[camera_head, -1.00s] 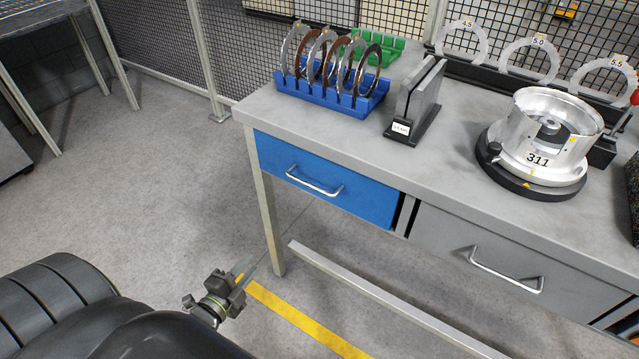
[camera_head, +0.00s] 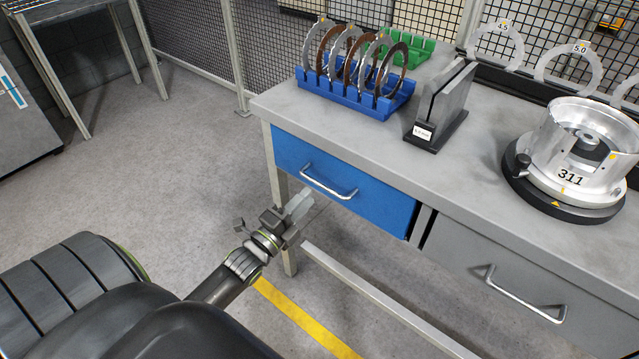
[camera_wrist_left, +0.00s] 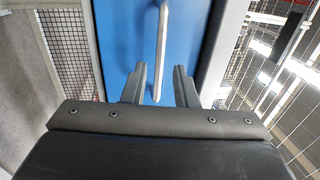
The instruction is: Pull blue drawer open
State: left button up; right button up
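The blue drawer (camera_head: 350,200) sits at the left front of the grey workbench, flush with its front. Its silver bar handle (camera_head: 329,184) faces me. My left gripper (camera_head: 300,203) is in front of and a little below the handle's left end. In the left wrist view my left gripper (camera_wrist_left: 160,85) is open with two separate fingers. The handle (camera_wrist_left: 161,45) lines up between them against the blue drawer front (camera_wrist_left: 122,40). I see no finger closed on the handle. My right gripper is not in view.
The workbench (camera_head: 290,103) carries a blue rack (camera_head: 345,96) of rings, a dark stand (camera_head: 440,110) and a metal housing (camera_head: 575,150) marked 311. A grey drawer (camera_head: 450,255) is right of the blue one. A low bar (camera_head: 370,290) runs below. Floor at left is clear.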

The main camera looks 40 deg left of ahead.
aim_at(320, 183)
pick_arm(q)
jog(key=x, duration=0.6)
jog(key=shift+w+f, duration=0.1)
grip_shut()
